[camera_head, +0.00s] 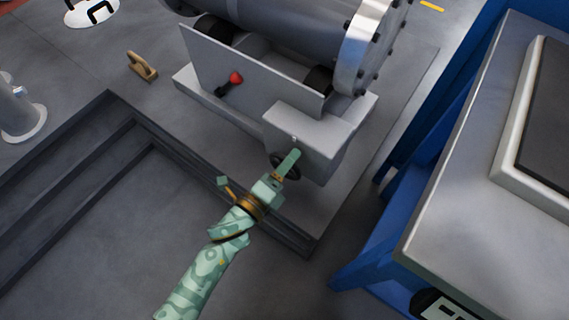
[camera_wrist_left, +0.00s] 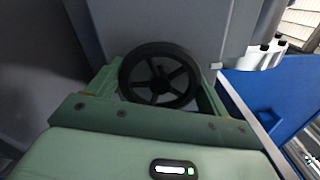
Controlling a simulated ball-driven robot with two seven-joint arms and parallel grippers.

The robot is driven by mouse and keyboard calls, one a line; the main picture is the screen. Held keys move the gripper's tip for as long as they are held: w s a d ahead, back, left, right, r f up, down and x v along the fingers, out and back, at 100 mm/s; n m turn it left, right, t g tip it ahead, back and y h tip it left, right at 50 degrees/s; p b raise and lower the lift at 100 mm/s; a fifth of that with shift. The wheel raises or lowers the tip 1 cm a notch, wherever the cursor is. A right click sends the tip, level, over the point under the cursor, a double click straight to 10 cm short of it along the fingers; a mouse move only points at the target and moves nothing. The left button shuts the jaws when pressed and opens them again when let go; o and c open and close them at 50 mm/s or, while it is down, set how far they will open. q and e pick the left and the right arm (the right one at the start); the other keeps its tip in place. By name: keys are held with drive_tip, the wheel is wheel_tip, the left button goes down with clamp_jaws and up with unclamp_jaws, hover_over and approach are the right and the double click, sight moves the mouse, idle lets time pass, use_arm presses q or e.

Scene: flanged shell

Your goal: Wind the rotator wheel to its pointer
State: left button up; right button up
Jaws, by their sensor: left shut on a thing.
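The rotator wheel (camera_head: 273,160) is a small black handwheel on the front of a grey box (camera_head: 312,128) at the shell stand's near end. My left gripper (camera_head: 288,165) is at the wheel and partly hides it. In the left wrist view the spoked wheel (camera_wrist_left: 158,77) sits between the two green fingers, and the gripper is shut on it. A small pale mark (camera_head: 294,138) shows on the box above the wheel; it may be the pointer, but it is too small to tell. A pale tab (camera_wrist_left: 215,66) shows right of the wheel in the wrist view. My right gripper is not in view.
The grey flanged shell (camera_head: 290,35) lies on its stand behind a plate (camera_head: 215,65) with a red-knobbed lever (camera_head: 236,78). A blue-framed bench (camera_head: 470,190) stands close at the right. A dark stepped edge (camera_head: 180,150) crosses the floor at left. A wooden block (camera_head: 141,68) lies behind it.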

use_arm(q)
drive_tip(key=shift+s+f+m+b, duration=0.1)
drive_tip(key=shift+f+m+b, duration=0.2)
drive_tip(key=shift+m, duration=1.2)
drive_tip(key=m+b, duration=0.2)
drive_tip(key=m, duration=0.1)
drive_tip(key=shift+m, duration=1.2)
drive_tip(key=shift+r+b, duration=0.1)
drive_tip(key=shift+b, duration=0.2)
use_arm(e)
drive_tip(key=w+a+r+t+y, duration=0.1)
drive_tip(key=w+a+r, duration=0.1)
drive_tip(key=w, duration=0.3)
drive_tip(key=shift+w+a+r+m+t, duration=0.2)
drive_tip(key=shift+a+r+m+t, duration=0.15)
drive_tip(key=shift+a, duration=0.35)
use_arm(q)
drive_tip(key=o, duration=0.9)
drive_tip(key=shift+o, duration=0.2)
drive_tip(key=shift+r, duration=0.1)
